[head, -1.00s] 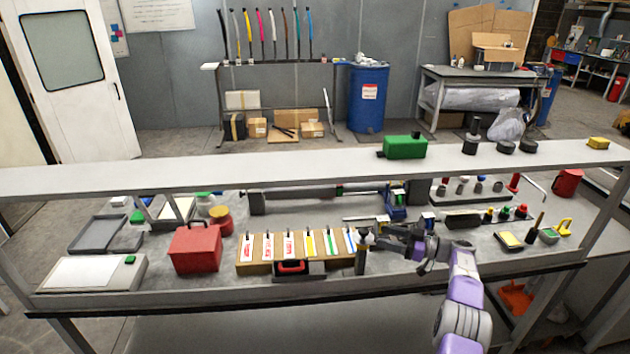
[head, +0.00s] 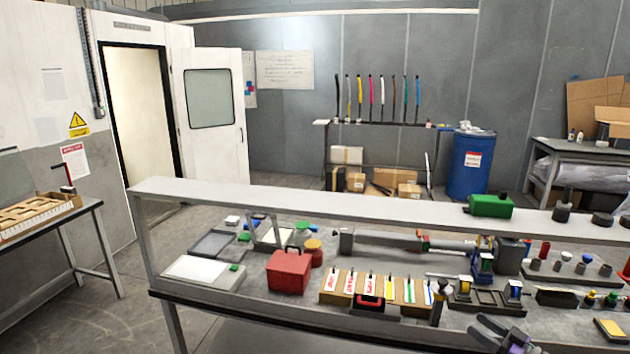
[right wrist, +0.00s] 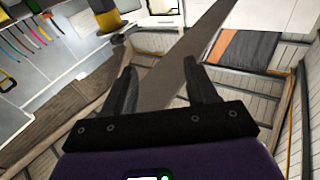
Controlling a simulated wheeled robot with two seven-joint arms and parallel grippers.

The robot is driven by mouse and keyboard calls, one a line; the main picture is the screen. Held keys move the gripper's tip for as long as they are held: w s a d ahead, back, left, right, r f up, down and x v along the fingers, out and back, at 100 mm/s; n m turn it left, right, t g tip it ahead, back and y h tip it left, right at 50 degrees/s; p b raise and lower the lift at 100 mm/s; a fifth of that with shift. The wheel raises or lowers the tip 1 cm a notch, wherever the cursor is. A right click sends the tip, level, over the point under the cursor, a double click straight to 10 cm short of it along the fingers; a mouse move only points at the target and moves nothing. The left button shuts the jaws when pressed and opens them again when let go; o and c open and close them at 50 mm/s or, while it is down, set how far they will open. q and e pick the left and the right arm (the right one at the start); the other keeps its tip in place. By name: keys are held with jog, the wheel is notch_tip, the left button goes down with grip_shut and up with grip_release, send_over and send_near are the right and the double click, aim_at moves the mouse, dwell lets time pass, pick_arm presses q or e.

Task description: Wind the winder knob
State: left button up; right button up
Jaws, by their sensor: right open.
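A grey strip shows beyond the fingers. My left gripper is not in view.
A wooden rack of coloured tags (head: 335,298) and a red box (head: 289,271) stand left of the frame. A long grey cylinder (head: 385,242) lies behind.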

jog(key=w+a+f+m+t+h, duration=0.1)
jog(key=w+a+f+m+h, duration=0.1)
jog(key=a+f+m+h, duration=0.4)
jog(key=w+a+f+m+t+h, duration=0.2)
jog(key=f+m, duration=0.2)
jog(key=f, duration=0.4)
jog(key=s+a+f+m+g+h, duration=0.2)
jog(key=s+a+f+g, duration=0.15)
jog(key=a+f, duration=0.35)
jog(key=s+a+f+g, duration=0.6)
jog(key=s+a+f, duration=0.4)
jog(key=s, duration=0.3)
jog(key=s+a+g, duration=0.3)
jog(key=s+a, duration=0.2)
jog(key=s, duration=0.6)
jog(key=s+a+f+n+g+y, duration=0.1)
jog(key=s+a+g, duration=0.3)
jog(key=s, duration=0.8)
jog(key=shift+s+a+n+y, duration=0.2)
jog(key=shift+a+n+y, duration=0.1)
jog(key=shift+a, duration=0.05)
